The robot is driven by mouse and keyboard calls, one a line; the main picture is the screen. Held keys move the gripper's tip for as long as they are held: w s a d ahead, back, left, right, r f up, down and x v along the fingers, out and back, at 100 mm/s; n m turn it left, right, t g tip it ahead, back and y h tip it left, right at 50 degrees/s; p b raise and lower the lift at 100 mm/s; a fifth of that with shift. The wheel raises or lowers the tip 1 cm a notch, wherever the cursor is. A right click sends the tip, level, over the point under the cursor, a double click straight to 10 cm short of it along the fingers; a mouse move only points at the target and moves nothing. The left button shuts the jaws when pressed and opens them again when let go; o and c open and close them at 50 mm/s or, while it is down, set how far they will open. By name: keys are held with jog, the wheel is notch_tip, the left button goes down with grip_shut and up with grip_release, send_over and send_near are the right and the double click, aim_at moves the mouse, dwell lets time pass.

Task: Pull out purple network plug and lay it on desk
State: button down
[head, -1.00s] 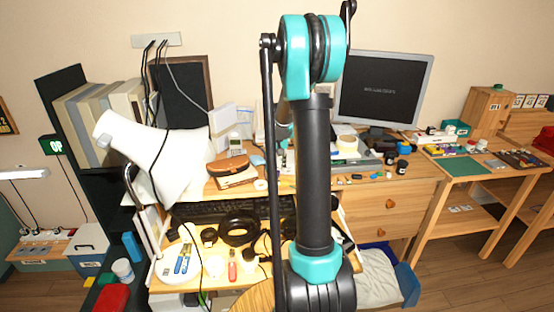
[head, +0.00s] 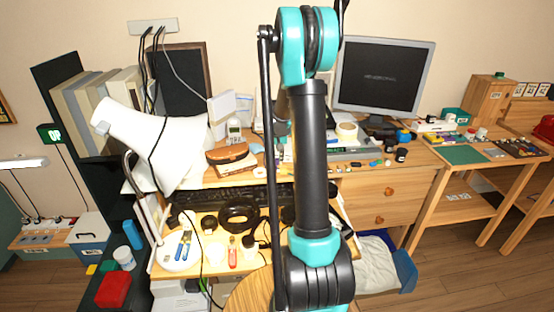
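I cannot make out a purple network plug; small items among the devices on the desk are too small to tell apart. The wooden desk (head: 425,158) spans the middle, with a monitor (head: 383,75) and a grey flat device (head: 352,148) on its top, partly behind my arm. My upper arm stands upright in the middle of the head view and covers part of the desk. A small part of my forearm shows just left of it. My gripper is hidden behind the arm, so its fingers do not show.
A white lamp (head: 160,140) leans over the desk's left side. The keyboard (head: 225,194), black headphones (head: 238,217) and a red-handled tool (head: 232,252) lie on the lower shelf. Black cables hang from the wall socket (head: 152,27). A side table with a green mat (head: 462,155) stands right.

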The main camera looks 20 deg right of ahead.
jog(key=shift+s+a, duration=0.25)
jog(key=shift+s, duration=0.2)
dwell(0.5)
jog(key=shift+s+a, duration=0.1)
jog(key=shift+s, duration=0.25)
jog(key=shift+s+a, duration=0.15)
jog(key=shift+s, duration=0.15)
jog(key=shift+r, duration=0.1)
jog(key=shift+r, duration=1.9)
notch_tip(320, 180, up, 16)
jog(key=f, duration=1.3)
jog(key=w+f, duration=0.1)
jog(key=f, duration=0.5)
jog(key=shift+d+f, duration=0.2)
jog(key=shift+f, duration=0.2)
jog(key=shift+f, duration=0.1)
